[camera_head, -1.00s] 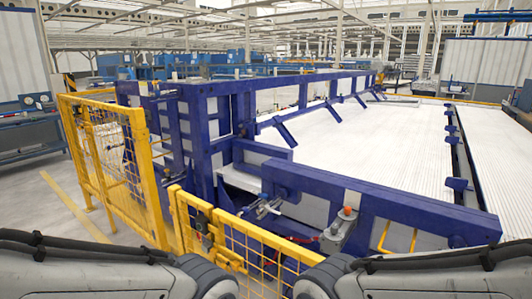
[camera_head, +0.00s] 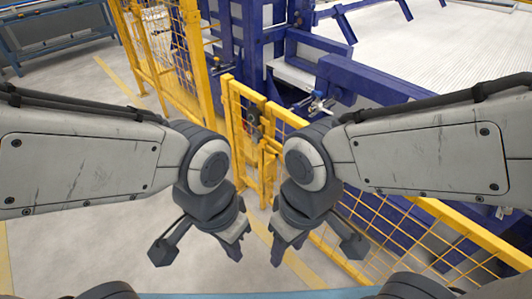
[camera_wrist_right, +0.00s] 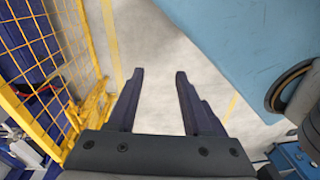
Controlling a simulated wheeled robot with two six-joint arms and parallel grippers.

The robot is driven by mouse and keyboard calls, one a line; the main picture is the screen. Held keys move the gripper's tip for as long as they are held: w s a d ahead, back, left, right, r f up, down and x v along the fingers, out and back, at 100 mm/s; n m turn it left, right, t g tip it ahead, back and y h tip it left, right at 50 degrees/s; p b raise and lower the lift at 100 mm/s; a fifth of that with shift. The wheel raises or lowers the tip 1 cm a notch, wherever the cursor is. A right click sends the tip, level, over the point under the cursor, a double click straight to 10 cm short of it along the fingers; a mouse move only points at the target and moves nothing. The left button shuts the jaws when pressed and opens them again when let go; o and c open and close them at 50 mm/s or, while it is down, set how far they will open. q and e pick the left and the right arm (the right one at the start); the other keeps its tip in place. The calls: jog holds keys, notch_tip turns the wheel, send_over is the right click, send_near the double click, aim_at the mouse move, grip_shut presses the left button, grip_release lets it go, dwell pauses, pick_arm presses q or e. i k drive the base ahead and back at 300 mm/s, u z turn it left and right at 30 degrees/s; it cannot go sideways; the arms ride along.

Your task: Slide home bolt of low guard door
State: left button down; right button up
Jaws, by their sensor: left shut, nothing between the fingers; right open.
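The low guard door (camera_head: 237,145) is a yellow frame with mesh, in the middle of the head view. Its bolt fittings (camera_head: 254,122) sit near the top where it meets the neighbouring yellow panel; the bolt's exact position is too small to tell. My left gripper (camera_head: 236,250) is shut and empty, pointing down in front of the door. My right gripper (camera_head: 287,250) is open and empty just to its right, also on the near side of the fence. The right wrist view shows the right gripper's two spread fingers (camera_wrist_right: 158,80) over bare floor.
Yellow mesh fence (camera_head: 380,215) runs to the lower right, close to my right arm; it also shows in the right wrist view (camera_wrist_right: 35,55). A taller yellow mesh panel (camera_head: 165,50) stands at left. A blue machine frame (camera_head: 390,85) lies behind. The floor (camera_head: 90,245) at left is clear.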

aim_at(273, 157)
jog(key=z, duration=0.65)
jog(key=k, duration=1.05)
jog(key=u, duration=0.75)
jog(key=i, duration=1.6)
jog(key=z, duration=0.55)
